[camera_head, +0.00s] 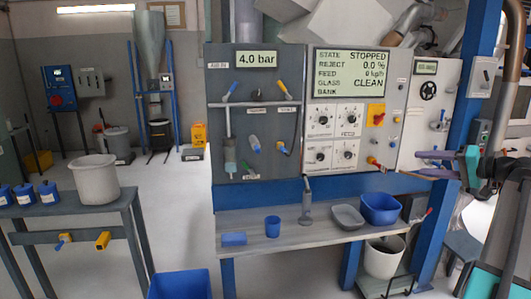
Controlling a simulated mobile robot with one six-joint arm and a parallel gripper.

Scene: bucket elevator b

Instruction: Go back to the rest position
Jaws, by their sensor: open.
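My gripper (424,164) is at the right side of the head view, in front of the lower right part of the panel. Its two purple fingers point left and stand apart, with a green part behind them. Nothing shows between the fingers, so it looks open and empty. My arm folds in from the right edge of the picture.
A control panel (295,82) stands over a grey bench (290,234) holding a blue cup (272,227), a grey tray (347,217) and a blue bin (381,209). A side table (70,211) bears a grey bucket (96,180).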

